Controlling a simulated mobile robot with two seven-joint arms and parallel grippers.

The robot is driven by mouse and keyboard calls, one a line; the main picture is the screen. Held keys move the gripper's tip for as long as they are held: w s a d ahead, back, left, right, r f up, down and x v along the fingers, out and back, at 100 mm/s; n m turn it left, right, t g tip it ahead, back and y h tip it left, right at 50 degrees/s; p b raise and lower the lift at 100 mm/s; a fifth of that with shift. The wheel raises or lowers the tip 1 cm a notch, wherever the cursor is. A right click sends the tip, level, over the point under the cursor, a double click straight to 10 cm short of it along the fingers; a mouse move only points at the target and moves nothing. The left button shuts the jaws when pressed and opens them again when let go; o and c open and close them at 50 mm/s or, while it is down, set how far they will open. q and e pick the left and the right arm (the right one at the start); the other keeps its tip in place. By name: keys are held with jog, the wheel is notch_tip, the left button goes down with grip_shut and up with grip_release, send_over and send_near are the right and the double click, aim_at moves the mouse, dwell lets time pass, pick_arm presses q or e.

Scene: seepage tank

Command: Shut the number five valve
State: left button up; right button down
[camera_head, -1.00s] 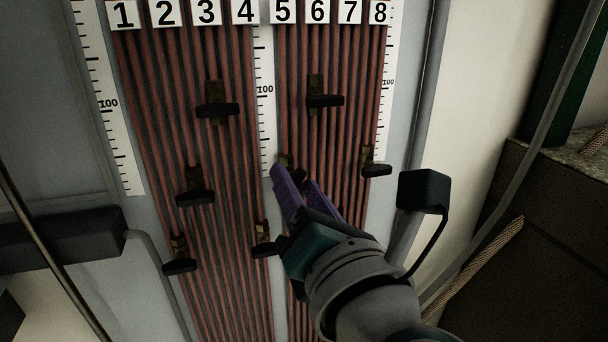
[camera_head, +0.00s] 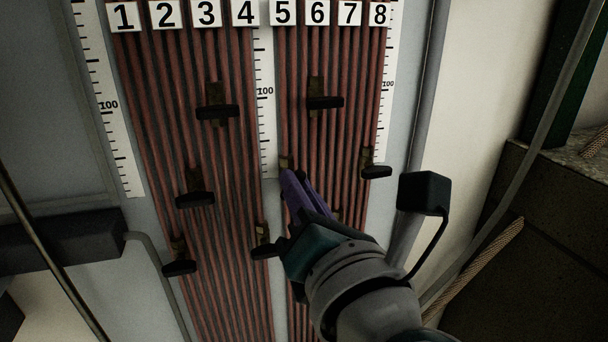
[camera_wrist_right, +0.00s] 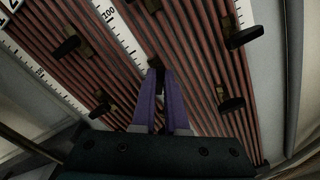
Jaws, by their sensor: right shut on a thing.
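The number five label (camera_head: 283,12) is at the top of the panel in the head view. Below it, the number five valve (camera_head: 285,162) shows only as a small brassy body above my fingertips; its handle is mostly hidden. My right gripper (camera_head: 293,178) has its purple fingers close together there, shut on the valve's handle. In the right wrist view, the fingers (camera_wrist_right: 164,80) reach up to the brassy valve (camera_wrist_right: 155,62), with a dark bit between the tips. The handle's angle cannot be made out. My left gripper is not in view.
Other valves with dark handles sit close by: one at upper right (camera_head: 325,101), one at right (camera_head: 376,171), one left of my gripper (camera_head: 265,250) and several further left. A white ruler strip (camera_head: 265,90) runs beside the tubes. A dark box on a bent rod (camera_head: 424,190) is at right.

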jog(key=shift+m, duration=0.4)
jog(key=shift+d+f+m+b, duration=0.1)
jog(key=shift+m+b, duration=0.8)
jog(key=shift+m, duration=1.9)
jog(key=shift+f+m+b, duration=0.1)
jog(key=shift+m+b, duration=0.8)
jog(key=shift+m, duration=1.9)
jog(key=c, duration=0.9)
grip_release()
jog(key=shift+c, duration=0.2)
jog(key=p+v, duration=0.1)
jog(key=v, duration=0.9)
